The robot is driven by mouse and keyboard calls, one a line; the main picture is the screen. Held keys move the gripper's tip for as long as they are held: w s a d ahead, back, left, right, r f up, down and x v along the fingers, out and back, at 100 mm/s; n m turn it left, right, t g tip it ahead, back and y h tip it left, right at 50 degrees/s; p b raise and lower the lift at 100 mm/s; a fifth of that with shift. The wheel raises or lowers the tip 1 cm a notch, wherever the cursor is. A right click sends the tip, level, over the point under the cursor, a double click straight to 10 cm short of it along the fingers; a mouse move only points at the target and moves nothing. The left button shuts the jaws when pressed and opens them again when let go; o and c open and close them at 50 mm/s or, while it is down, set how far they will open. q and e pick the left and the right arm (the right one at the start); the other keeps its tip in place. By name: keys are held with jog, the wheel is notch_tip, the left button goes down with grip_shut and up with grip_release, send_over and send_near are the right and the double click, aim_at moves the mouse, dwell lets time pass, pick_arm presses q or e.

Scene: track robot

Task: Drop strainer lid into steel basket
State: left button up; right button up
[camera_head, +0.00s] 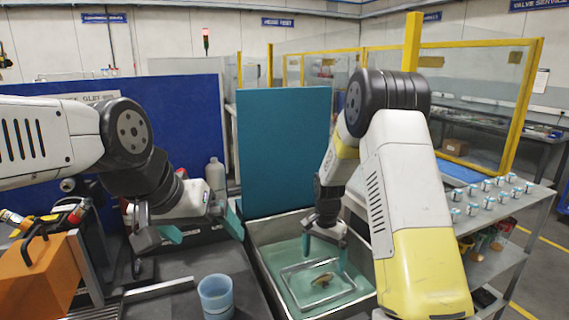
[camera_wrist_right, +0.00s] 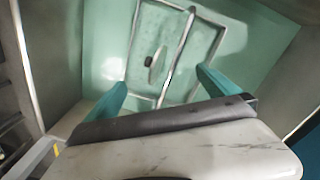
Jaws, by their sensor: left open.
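A steel wire basket (camera_head: 290,275), seen as a rectangular rim, sits in a grey-walled tub with a green bottom. A small brownish piece (camera_head: 322,280), possibly the strainer lid, appears inside the rim. In the right wrist view a small oval piece with a dark knob (camera_wrist_right: 152,62) lies within the basket's rim (camera_wrist_right: 212,55), and a metal bar crosses beside it. My right gripper (camera_head: 325,254) points down above the basket, its teal fingers apart with nothing visibly clamped. My left gripper (camera_head: 200,228) is open and empty, left of the tub.
The tub (camera_head: 262,268) has raised walls, with a teal panel (camera_head: 285,150) behind it. A blue cup (camera_head: 215,295) stands left of the tub. An orange box (camera_head: 40,275) with tools is at far left. Small jars (camera_head: 487,187) stand on a shelf at right.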

notch_tip(320, 180, up, 8)
dwell(0.6)
jog(key=s+d+r+n+t+y, duration=0.1)
jog(key=s+r+n+t, duration=0.2)
jog(key=s+r, duration=0.7)
jog(key=s+d+r+n+t+y, duration=0.1)
jog(key=s+r+n+t, duration=0.2)
jog(key=s+r, duration=0.6)
jog(key=s+n, duration=0.2)
jog(key=s, duration=0.5)
jog(key=shift+d+r, duration=0.15)
jog(key=shift+r, duration=0.2)
jog(key=shift+d, duration=0.1)
